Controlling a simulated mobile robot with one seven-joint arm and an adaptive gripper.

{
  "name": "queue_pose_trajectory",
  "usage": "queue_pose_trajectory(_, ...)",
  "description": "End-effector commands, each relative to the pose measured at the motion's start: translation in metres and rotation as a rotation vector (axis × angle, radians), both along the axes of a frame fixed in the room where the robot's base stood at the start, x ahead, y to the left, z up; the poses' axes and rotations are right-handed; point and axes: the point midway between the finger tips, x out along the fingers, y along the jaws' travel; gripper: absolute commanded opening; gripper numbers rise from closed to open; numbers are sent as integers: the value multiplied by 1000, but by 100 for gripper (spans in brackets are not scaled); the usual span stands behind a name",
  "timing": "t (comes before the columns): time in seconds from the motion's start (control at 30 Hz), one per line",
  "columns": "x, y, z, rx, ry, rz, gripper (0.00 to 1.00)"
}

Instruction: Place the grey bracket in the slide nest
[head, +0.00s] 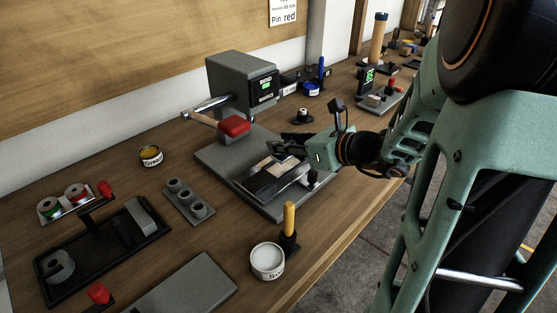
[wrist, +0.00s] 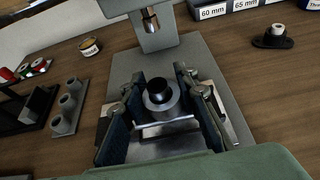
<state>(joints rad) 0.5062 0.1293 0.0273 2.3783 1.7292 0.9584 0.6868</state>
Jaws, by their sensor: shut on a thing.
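My gripper (head: 284,147) reaches in from the right, low over the slide plate of the grey press. In the wrist view its fingers (wrist: 162,108) are shut on the grey bracket (wrist: 172,105), whose round boss with a dark centre shows between them. The bracket is mostly hidden by the fingers in the head view. The slide nest, a pale metal slide (head: 262,184) on the press base, lies just below the gripper; its shiny plate also shows in the wrist view (wrist: 168,130). I cannot tell whether the bracket touches the nest.
A yellow-handled tool (head: 289,220) and a white tin (head: 267,261) stand in front. A black tray (head: 103,250) and a grey post block (head: 188,203) lie left.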

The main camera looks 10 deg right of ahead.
Motion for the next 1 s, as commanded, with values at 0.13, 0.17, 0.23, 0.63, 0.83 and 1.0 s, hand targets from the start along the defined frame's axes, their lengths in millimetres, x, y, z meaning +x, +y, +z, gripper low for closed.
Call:
queue_pose_trajectory(0.13,5,2,-6,0,-2,-1,0)
queue_pose_trajectory(0.17,6,2,-6,0,-2,-1,0)
queue_pose_trajectory(0.23,8,4,-10,-1,-3,0,0)
queue_pose_trajectory(0.63,12,6,-46,0,-2,-2,0)
queue_pose_trajectory(0.83,12,6,-44,0,-2,-1,0)
queue_pose_trajectory(1.0,12,6,-49,-1,-2,-1,30)
